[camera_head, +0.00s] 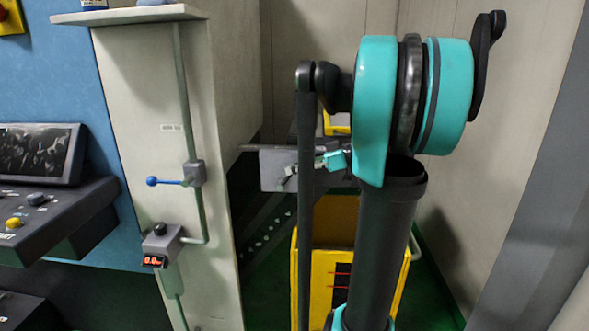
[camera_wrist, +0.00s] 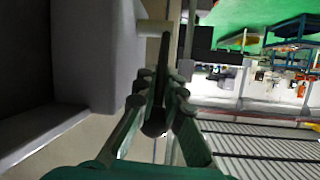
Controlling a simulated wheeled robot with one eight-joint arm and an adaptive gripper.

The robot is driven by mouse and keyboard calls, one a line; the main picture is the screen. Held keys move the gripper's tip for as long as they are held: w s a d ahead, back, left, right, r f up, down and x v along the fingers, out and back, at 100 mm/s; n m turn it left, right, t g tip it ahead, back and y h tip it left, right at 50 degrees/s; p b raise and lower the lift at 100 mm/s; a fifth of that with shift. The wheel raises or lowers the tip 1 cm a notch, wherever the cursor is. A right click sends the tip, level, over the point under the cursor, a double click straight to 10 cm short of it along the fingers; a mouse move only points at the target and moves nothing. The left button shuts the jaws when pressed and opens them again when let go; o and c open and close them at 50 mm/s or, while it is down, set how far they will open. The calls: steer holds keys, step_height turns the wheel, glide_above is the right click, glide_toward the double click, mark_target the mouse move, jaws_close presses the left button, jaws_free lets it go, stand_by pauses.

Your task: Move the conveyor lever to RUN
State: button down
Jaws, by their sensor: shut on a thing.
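In the wrist view my gripper (camera_wrist: 158,88) is shut on a dark lever (camera_wrist: 165,55). A dark rounded end (camera_wrist: 154,127) shows between the fingers, nearer the camera. In the head view my gripper (camera_head: 290,180) is small, in front of a grey plate (camera_head: 272,168) beside my arm. The lever cannot be made out there, and my arm hides part of that area. No RUN marking is readable in either view.
A yellow cart or bin (camera_head: 325,240) stands behind my arm. A control console (camera_head: 60,215) is at the far left.

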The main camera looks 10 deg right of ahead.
steer(key=shift+d, duration=0.1)
steer(key=c, duration=1.6)
jaws_free()
steer(key=v, duration=1.2)
steer(key=shift+w, duration=0.1)
steer(key=s+a+f+m+g+h, duration=0.2)
steer(key=a+f+m, duration=0.1)
steer(key=a+f, duration=0.5)
steer(key=s+a+f+m+h, duration=0.1)
steer(key=s+f+m+h, duration=0.3)
steer(key=f, duration=0.7)
steer(key=s+a+f+m+h, duration=0.1)
steer(key=s+f+m+h, duration=0.3)
steer(key=f, duration=0.8)
steer(key=s+h, duration=0.2)
steer(key=s, duration=0.2)
steer(key=shift+m+h, duration=0.3)
